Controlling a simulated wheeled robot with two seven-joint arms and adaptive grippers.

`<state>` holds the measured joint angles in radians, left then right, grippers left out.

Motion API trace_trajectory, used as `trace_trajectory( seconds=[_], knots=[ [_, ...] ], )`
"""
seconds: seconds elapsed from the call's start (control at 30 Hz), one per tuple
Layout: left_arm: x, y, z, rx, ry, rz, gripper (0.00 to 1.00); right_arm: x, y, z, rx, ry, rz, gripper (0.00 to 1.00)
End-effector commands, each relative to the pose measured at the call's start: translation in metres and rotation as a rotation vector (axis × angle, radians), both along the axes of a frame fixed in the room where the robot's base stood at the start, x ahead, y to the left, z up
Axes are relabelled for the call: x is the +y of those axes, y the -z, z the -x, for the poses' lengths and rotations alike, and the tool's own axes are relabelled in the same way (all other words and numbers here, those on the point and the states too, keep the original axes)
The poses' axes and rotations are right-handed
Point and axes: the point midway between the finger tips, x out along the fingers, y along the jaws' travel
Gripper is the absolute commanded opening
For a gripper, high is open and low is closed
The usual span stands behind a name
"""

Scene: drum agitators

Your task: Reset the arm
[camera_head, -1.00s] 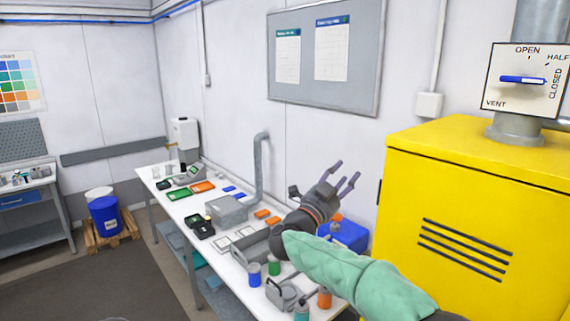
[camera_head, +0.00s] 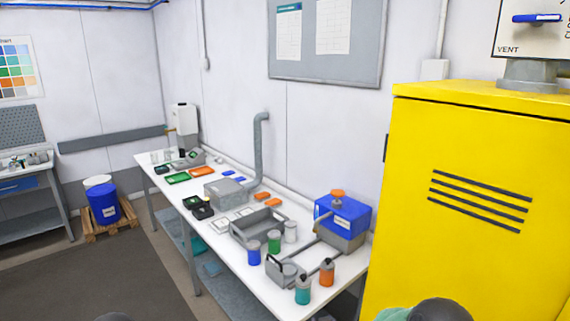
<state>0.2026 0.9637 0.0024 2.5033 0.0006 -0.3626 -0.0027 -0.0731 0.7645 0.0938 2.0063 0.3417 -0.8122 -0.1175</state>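Neither gripper's fingers show in the head view. A dark rounded part of my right arm (camera_head: 440,310) and a bit of its green sleeve (camera_head: 394,314) show at the bottom edge, in front of the yellow cabinet (camera_head: 470,220). A small piece that may be my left arm (camera_head: 112,317) shows at the bottom left. Whether the grippers are open or shut is hidden.
A long white table (camera_head: 235,262) runs along the wall. It bears a blue box (camera_head: 343,214), a grey tray (camera_head: 258,229) and several small coloured jars, including an orange one (camera_head: 327,272). A vent dial (camera_head: 537,18) tops the cabinet. A blue drum (camera_head: 104,211) stands on a pallet.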

Motion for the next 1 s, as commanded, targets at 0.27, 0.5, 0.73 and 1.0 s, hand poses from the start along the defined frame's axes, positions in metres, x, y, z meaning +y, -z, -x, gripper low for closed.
trace_trajectory(
  seconds=[0.27, 0.5, 0.73, 1.0],
  knots=[
    [0.0, 0.034, 0.0, 0.0, 0.0, 0.0, 0.4, 0.003, 0.147, 0.119, 0.362, -0.134, -0.049, 0.46],
    [0.0, 0.06, 0.0, 0.0, 0.0, 0.0, 0.4, 0.011, 0.232, 0.247, 0.684, -0.244, -0.128, 0.46],
    [0.0, 0.076, 0.0, 0.0, 0.0, 0.0, 0.4, 0.02, 0.263, 0.342, 0.904, -0.323, -0.198, 0.46],
    [0.0, 0.078, 0.0, 0.0, 0.0, 0.0, 0.4, 0.023, 0.265, 0.368, 0.963, -0.346, -0.219, 0.46]
  ],
)
